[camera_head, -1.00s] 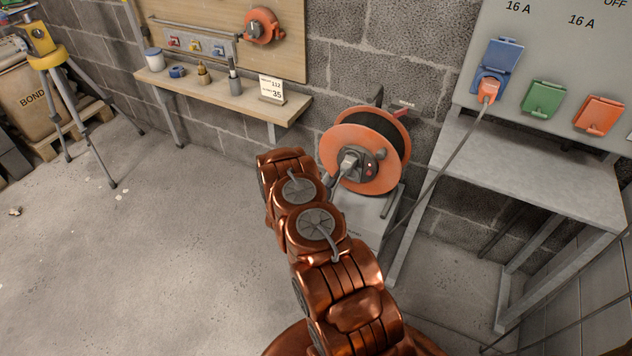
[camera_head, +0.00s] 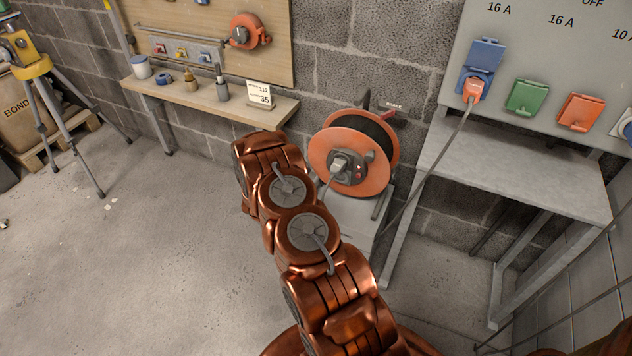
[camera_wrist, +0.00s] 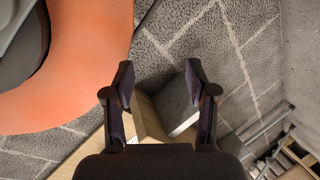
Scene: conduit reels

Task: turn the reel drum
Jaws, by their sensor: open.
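The reel drum (camera_head: 320,151) has orange flanges, a black middle and a grey hub with a grey plug (camera_head: 339,165) in it. It stands upright on a pale grey base by the block wall. In the head view my copper arm reaches up to the drum's left side, and my gripper is hidden behind it. In the wrist view my gripper (camera_wrist: 158,85) is open with nothing between its fingers. A large orange disc, seemingly the drum's flange (camera_wrist: 75,75), fills the left side, close beside the left finger. I cannot tell whether they touch.
A grey steel table (camera_head: 520,170) stands right of the reel. A grey cable (camera_head: 440,153) runs down past it from an orange plug (camera_head: 473,91) in the blue socket. A wooden shelf (camera_head: 205,112) is at left. The floor (camera_head: 140,260) at left is mostly clear.

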